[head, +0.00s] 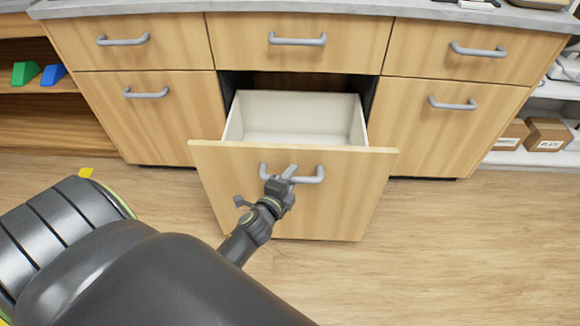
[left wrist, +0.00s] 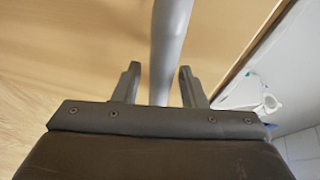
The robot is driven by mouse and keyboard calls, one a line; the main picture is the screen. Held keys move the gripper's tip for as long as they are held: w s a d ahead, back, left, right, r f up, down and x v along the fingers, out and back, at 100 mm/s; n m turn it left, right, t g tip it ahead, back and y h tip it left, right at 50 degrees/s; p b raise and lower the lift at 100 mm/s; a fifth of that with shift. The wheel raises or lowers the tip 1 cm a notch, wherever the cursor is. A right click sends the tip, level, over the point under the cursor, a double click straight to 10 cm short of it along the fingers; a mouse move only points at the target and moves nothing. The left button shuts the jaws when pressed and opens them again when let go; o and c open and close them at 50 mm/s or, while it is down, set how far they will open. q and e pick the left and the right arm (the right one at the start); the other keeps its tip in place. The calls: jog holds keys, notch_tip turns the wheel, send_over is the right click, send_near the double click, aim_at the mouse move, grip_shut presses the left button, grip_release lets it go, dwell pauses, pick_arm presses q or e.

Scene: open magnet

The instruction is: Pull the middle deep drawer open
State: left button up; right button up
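The middle deep drawer (head: 225,178) is pulled well out from the cabinet in the head view. Its white inside (head: 295,113) shows and looks empty. Its grey bar handle (head: 309,179) is on the wooden front. My left gripper (head: 286,175) is at the left part of this handle. In the left wrist view, the handle bar (left wrist: 170,45) runs between the two fingers of my left gripper (left wrist: 160,75). The fingers stand apart, with a visible gap between the left finger and the bar. My right gripper is not in view.
Closed drawers with grey handles flank the open one, and a closed shallow drawer (head: 295,50) sits above it. Open shelves stand at both sides, with boxes (head: 547,134) at the right. The wooden floor (head: 470,255) right of the drawer is clear.

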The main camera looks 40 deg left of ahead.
pick_arm(q)
jog(key=shift+s, duration=0.1)
jog(key=shift+s+d, duration=0.1)
jog(key=shift+s, duration=0.2)
jog(key=v, duration=1.6)
jog(key=shift+s+r+p, duration=0.15)
jog(key=shift+s+p, duration=0.1)
jog(key=shift+p, duration=0.1)
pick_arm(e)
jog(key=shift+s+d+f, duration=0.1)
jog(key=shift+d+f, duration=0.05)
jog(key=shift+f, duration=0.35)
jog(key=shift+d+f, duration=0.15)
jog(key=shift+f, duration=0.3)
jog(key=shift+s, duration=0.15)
